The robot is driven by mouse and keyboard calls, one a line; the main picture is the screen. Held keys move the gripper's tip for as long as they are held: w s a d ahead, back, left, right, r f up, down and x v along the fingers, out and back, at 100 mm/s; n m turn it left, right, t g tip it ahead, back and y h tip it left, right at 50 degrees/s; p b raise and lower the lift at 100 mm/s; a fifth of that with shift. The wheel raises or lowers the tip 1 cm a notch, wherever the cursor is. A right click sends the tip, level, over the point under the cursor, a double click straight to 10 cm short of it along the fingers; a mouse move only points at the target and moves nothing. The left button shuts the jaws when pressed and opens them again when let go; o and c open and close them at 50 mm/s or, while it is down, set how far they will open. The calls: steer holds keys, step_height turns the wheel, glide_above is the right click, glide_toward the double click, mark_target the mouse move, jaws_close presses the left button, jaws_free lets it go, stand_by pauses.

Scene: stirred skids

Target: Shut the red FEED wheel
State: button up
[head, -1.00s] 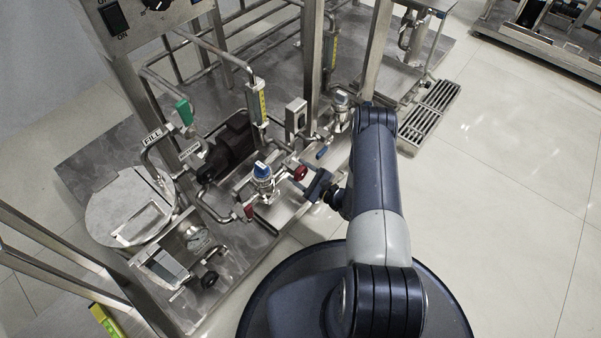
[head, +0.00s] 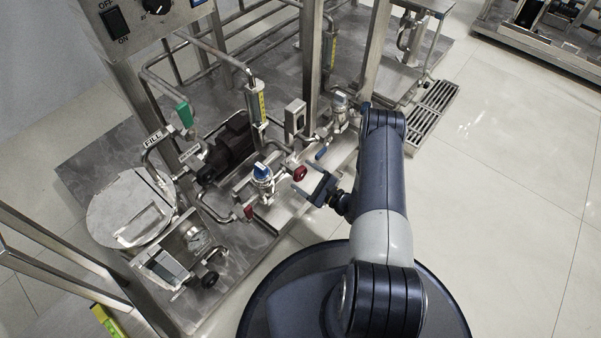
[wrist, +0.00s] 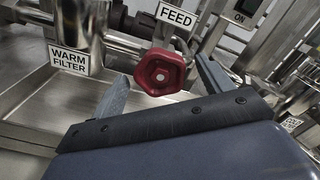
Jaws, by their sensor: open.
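The red FEED wheel (wrist: 160,73) is a small faceted handwheel on a horizontal pipe, with a white FEED label (wrist: 175,16) just above it in the wrist view. In the head view the red wheel (head: 299,174) sits just left of my gripper (head: 311,186). In the wrist view my gripper (wrist: 162,82) is open. One finger is left of the wheel and the other is right of it. The wheel shows between or just beyond the fingertips; I cannot tell its exact depth. No contact with the fingers is visible.
A WARM FILTER label (wrist: 69,60) hangs on a steel cylinder left of the wheel. In the head view a blue-topped valve (head: 262,173), a red handle (head: 249,211) and a green handle (head: 185,114) stand nearby. Open floor (head: 500,210) lies right.

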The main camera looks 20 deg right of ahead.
steer(key=p+v, duration=0.2)
steer(key=v, duration=0.6)
steer(key=shift+s, duration=0.2)
stand_by(1.1)
